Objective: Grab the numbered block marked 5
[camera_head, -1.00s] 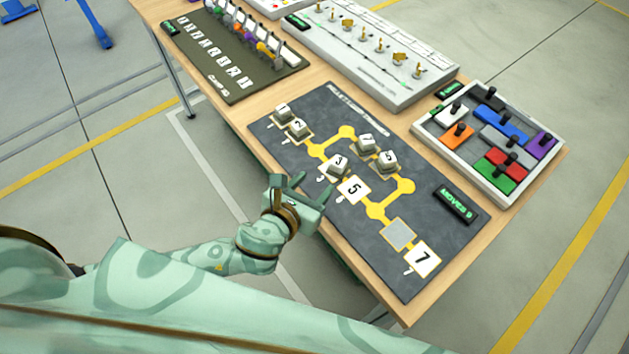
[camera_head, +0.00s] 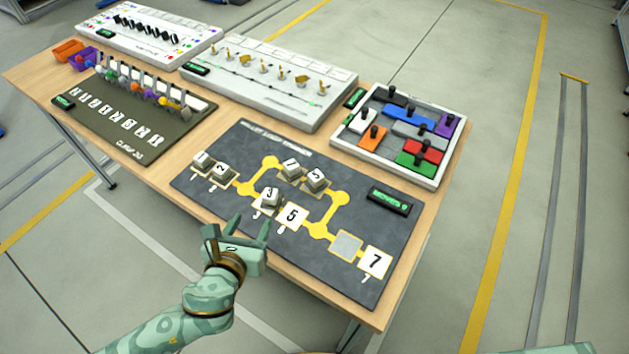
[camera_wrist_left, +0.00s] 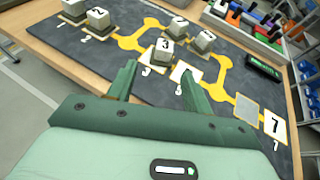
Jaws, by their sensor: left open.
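The small grey block that appears marked 5 (camera_head: 316,178) sits on the dark puzzle board (camera_head: 345,282), right of another block (camera_head: 291,167) whose number is hard to read. Block 3 (camera_head: 270,197) stands nearer, with blocks 1 (camera_head: 202,159) and 2 (camera_head: 219,170) at the left. A flat white tile printed 5 (camera_head: 291,216) lies beside block 3. My left gripper (camera_head: 238,232) is open and empty at the board's near edge, apart from the blocks. In the left wrist view block 5 (camera_wrist_left: 203,41) shows beyond the fingers and block 3 (camera_wrist_left: 163,51).
A flat tile printed 7 (camera_head: 375,262) and a grey square (camera_head: 347,246) lie at the board's near right. A small display (camera_head: 390,202) sits at its right edge.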

